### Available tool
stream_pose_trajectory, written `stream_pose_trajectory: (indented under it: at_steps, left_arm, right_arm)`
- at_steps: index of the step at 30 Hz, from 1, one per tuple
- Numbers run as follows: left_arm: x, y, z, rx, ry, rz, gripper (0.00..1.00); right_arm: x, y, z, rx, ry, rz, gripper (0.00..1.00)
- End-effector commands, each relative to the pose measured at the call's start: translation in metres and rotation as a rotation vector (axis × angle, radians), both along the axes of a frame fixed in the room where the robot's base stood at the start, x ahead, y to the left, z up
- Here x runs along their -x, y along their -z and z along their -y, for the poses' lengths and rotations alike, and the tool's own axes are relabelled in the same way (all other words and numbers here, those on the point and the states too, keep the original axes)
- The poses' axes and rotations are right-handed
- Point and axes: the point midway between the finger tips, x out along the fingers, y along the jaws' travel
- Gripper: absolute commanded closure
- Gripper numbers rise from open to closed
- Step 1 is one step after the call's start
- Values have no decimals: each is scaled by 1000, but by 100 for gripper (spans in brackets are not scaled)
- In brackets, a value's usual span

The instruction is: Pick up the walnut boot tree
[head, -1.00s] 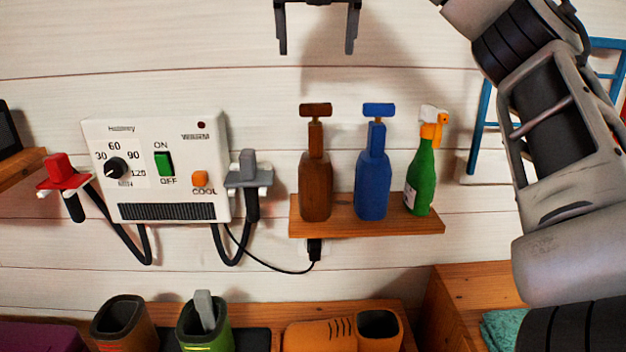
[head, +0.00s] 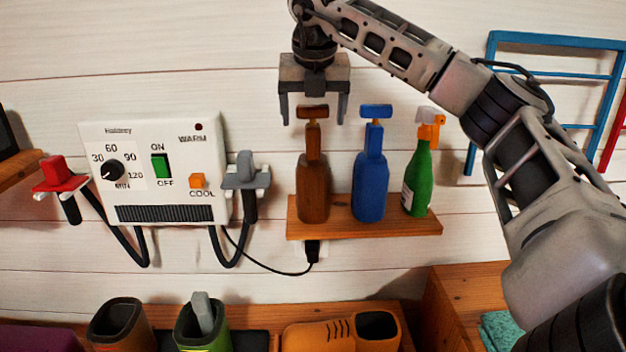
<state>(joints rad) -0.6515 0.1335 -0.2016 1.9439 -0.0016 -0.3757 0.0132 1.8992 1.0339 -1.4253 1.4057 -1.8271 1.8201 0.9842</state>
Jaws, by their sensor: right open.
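The walnut boot tree (head: 314,185) is the brown one, standing upright at the left end of a small wooden wall shelf (head: 380,230). It has a thin neck and a crossbar handle on top. My right gripper (head: 313,120) points down with its fingers open, and in the picture one finger lies on each side of the handle. I cannot tell whether the fingers touch it or are in front of it. My left gripper does not show.
A blue boot tree (head: 371,187) and a green spray bottle (head: 418,180) stand to the right on the shelf. A white dryer unit (head: 165,200) with a grey nozzle (head: 244,170) and a red nozzle (head: 57,175) hangs left. Boots stand below, including a green one (head: 203,335).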

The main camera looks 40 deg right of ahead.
Motion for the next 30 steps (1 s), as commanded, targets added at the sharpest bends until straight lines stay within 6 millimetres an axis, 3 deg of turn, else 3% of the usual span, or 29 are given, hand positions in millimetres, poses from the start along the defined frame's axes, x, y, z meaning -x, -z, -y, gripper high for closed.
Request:
stream_pose_trajectory:
  at_steps: [8,15,16,25,30]
  left_arm:
    - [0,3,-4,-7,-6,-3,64]
    - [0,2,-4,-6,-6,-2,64]
    - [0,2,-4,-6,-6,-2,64]
    - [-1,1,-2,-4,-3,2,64]
    - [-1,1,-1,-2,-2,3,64]
  right_arm:
    - [-1,4,1,-1,0,1,23]
    - [-1,3,1,-1,0,1,90]
    - [-1,2,0,-1,-1,3,94]
    - [-1,0,0,0,0,4,94]
    - [-2,-11,0,0,-2,5,94]
